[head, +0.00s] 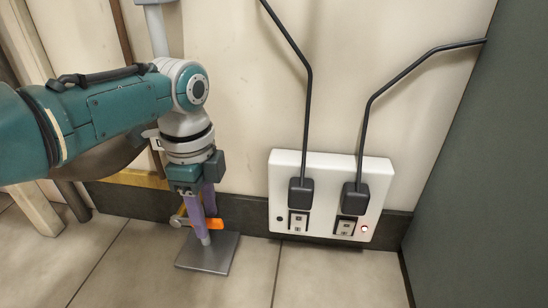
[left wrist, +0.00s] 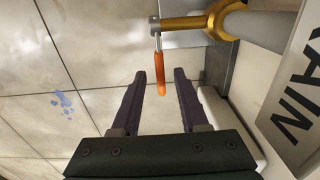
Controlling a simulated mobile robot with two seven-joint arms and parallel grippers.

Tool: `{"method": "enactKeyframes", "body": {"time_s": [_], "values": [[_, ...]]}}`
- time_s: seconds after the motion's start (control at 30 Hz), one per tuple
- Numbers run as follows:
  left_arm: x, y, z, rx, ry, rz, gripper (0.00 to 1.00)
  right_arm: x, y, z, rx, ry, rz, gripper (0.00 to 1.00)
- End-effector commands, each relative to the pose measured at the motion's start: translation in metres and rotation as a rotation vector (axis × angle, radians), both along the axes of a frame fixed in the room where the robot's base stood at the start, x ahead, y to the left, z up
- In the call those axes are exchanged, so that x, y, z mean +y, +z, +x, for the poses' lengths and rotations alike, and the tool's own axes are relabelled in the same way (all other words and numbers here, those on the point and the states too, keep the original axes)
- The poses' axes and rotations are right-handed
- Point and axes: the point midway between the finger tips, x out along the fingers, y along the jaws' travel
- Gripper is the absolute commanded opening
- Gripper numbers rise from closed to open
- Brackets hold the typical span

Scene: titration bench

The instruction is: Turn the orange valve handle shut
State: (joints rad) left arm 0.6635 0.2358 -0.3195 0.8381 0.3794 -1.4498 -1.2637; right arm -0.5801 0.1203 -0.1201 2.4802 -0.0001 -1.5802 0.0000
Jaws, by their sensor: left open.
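The orange valve handle (left wrist: 161,74) hangs on a thin metal rod from a brass valve (left wrist: 208,24) in the left wrist view. In the head view the handle (head: 208,224) shows low by the wall, partly hidden by my fingers. My left gripper (head: 203,228) points down there, its purple fingers on either side of the handle. In the left wrist view my left gripper (left wrist: 160,80) is open, and the orange end lies between the fingertips with a gap on each side. Contact is not visible. My right gripper is out of view.
A grey pipe (left wrist: 262,26) runs from the valve, beside a sign reading "AIN" (left wrist: 297,100). A grey base plate (head: 208,262) lies under my gripper. A white socket panel (head: 326,172) with two black plugs stands to the right. Blue spots (left wrist: 63,102) mark the tiled floor.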

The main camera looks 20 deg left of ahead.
Motion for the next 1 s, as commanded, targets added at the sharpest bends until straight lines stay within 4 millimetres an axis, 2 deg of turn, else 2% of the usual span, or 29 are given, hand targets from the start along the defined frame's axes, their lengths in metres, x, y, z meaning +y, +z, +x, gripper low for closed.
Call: {"method": "enactKeyframes", "body": {"time_s": [0.23,0.6,1.0], "values": [[-0.0001,0.0006,0.0001,0.0,0.0,0.0,0.41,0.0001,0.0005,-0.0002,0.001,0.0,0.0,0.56],[-0.0001,0.0005,-0.0001,0.0,0.0,0.0,0.0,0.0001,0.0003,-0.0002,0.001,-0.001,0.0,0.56],[0.0,0.0004,-0.0001,0.0,0.0,0.0,0.0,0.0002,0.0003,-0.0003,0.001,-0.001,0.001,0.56]]}}
